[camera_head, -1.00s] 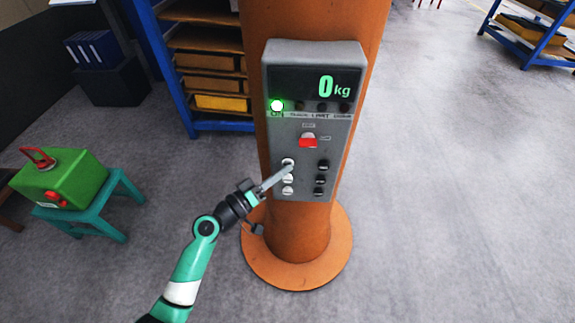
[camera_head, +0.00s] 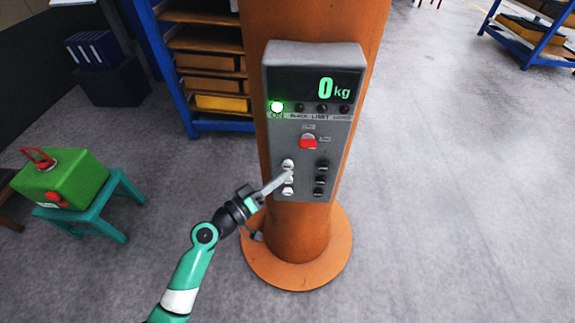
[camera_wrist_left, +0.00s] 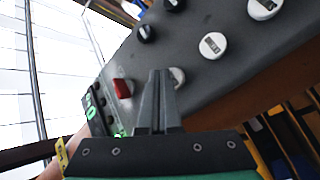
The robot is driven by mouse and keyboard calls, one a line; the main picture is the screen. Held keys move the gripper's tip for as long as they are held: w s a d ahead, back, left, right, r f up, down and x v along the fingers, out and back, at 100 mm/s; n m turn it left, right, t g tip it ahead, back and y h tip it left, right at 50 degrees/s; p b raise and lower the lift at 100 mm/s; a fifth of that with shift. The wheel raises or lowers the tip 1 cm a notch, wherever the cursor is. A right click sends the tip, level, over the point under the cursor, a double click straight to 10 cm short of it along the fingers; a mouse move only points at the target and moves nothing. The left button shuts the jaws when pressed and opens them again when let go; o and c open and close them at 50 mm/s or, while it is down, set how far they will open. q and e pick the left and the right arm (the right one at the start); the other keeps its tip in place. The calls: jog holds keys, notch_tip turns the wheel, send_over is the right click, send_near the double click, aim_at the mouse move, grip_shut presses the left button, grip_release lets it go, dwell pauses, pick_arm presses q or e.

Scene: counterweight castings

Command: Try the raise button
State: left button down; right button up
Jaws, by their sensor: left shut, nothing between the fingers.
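A grey control box (camera_head: 305,125) is fixed to an orange column. It has three white buttons on the left, top (camera_head: 287,163), middle (camera_head: 287,180) and bottom (camera_head: 287,191), and three black buttons on the right (camera_head: 322,167). Their labels are too small to read, so I cannot tell which is raise. My left gripper (camera_head: 289,174) is shut and empty, its tip by the top and middle white buttons. In the left wrist view, the shut fingers (camera_wrist_left: 158,75) partly hide the top white button (camera_wrist_left: 178,77); whether they touch it I cannot tell.
The display (camera_head: 328,88) reads 0 kg and a green ON lamp (camera_head: 277,107) is lit; other lamps are dark. A red switch (camera_head: 308,142) sits above the buttons. A green machine (camera_head: 70,178) stands on a teal stool at left.

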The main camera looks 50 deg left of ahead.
pick_arm(q)
jog(key=shift+s+d, duration=0.1)
jog(key=s+d, duration=0.1)
jog(key=s+d+p, duration=0.1)
jog(key=s+d, duration=0.1)
jog(key=shift+s+d, duration=0.2)
jog(key=shift+s, duration=0.1)
dwell(0.4)
